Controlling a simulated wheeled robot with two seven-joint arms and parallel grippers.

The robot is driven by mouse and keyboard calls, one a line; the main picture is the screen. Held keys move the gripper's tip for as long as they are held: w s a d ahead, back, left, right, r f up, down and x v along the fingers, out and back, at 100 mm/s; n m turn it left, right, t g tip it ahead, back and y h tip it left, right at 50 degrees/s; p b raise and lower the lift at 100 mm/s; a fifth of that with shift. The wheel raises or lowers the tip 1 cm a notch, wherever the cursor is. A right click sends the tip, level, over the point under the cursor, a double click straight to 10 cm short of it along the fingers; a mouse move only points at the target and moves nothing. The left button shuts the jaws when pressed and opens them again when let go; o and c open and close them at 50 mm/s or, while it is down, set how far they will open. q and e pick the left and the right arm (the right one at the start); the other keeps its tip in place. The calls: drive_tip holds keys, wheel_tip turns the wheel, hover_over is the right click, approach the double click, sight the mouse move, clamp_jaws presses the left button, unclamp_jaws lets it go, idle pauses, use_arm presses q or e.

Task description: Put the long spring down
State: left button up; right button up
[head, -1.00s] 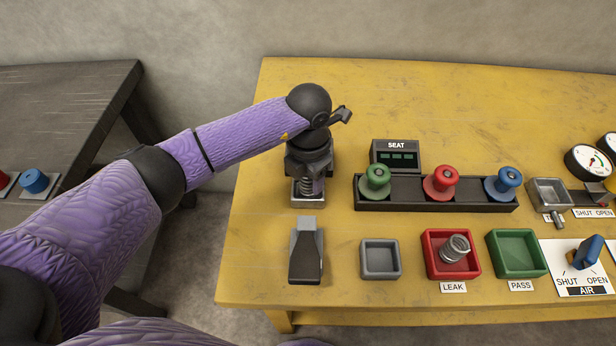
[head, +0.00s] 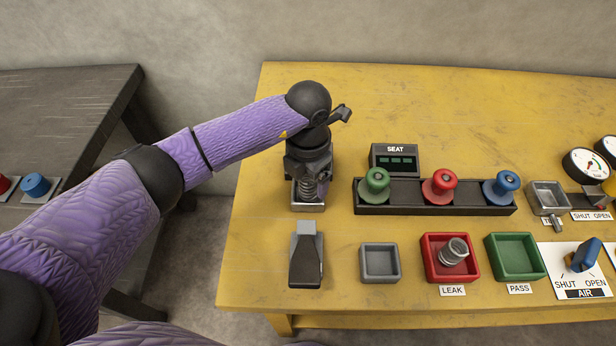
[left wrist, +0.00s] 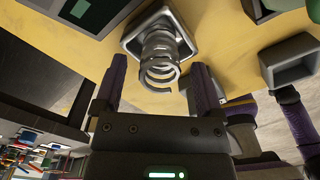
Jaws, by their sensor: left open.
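The long spring (head: 308,188) is a grey metal coil standing in a small metal tray (head: 308,207) at the yellow bench's left side. In the left wrist view the spring (left wrist: 160,58) rises from the light-rimmed tray (left wrist: 132,44). My left gripper (head: 310,177) points down over the tray. In the left wrist view its two fingers (left wrist: 157,85) are spread, one on each side of the spring, with gaps beside the coil. The spring's lower end is partly hidden by the tray wall in the head view. My right gripper is not in view.
In front stand a black wedge-shaped block (head: 306,262), a grey tray (head: 380,275), a red LEAK tray (head: 432,271) holding a shorter spring (head: 453,251), and a green PASS tray (head: 515,275). A black rack (head: 405,211) with three coloured spools is to the right.

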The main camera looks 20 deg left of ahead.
use_arm(q)
wheel_tip(320, 180, up, 11)
drive_tip(key=p, duration=0.2)
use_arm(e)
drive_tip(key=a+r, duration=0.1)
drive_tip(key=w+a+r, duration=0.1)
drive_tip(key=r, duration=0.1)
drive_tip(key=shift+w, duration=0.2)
use_arm(q)
drive_tip(key=shift+f, duration=0.1)
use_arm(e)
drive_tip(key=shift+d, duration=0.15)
